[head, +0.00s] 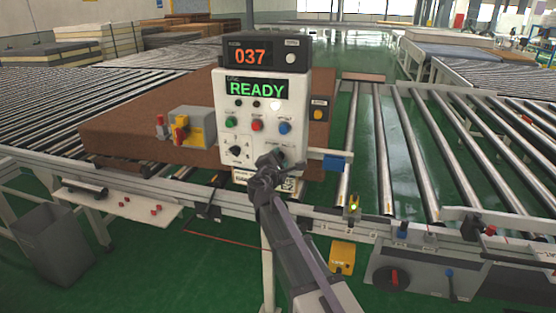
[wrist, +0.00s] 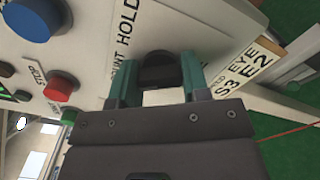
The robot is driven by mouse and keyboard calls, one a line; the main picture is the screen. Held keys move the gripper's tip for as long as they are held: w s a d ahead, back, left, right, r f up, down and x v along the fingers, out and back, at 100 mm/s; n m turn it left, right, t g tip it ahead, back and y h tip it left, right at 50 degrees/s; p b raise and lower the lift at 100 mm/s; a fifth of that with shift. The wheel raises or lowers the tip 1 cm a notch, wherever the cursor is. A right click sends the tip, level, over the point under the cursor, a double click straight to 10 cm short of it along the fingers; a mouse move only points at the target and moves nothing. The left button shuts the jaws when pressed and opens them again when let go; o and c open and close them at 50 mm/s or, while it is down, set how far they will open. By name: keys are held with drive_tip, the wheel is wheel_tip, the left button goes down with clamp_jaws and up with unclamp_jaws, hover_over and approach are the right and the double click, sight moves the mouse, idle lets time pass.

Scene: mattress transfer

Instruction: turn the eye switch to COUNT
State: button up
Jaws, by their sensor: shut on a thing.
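The white control box (head: 240,105) has a green READY screen and stands by the conveyor. The eye switch (wrist: 157,68) is a black knob at the lower right of its panel, with a "HOLD" label and a partly hidden "...UNT" label beside it in the wrist view. A tag nearby reads "S3 EYE E2" (wrist: 238,80). My gripper (head: 270,163) is at the panel, and its teal fingers (wrist: 158,76) are shut on the knob, one on each side. In the head view my gripper mostly hides the knob, and I cannot tell its pointer position.
Green, red and blue buttons (head: 285,128) sit above on the panel, and another black knob (head: 235,149) is to the left. A counter (head: 249,57) reading 037 sits on top. A brown mattress (head: 130,115) lies behind, and rollers (head: 400,140) run to the right.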

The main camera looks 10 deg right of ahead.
drive_tip(key=shift+n, duration=0.3)
drive_tip(key=o, duration=0.9)
drive_tip(key=v, duration=1.1)
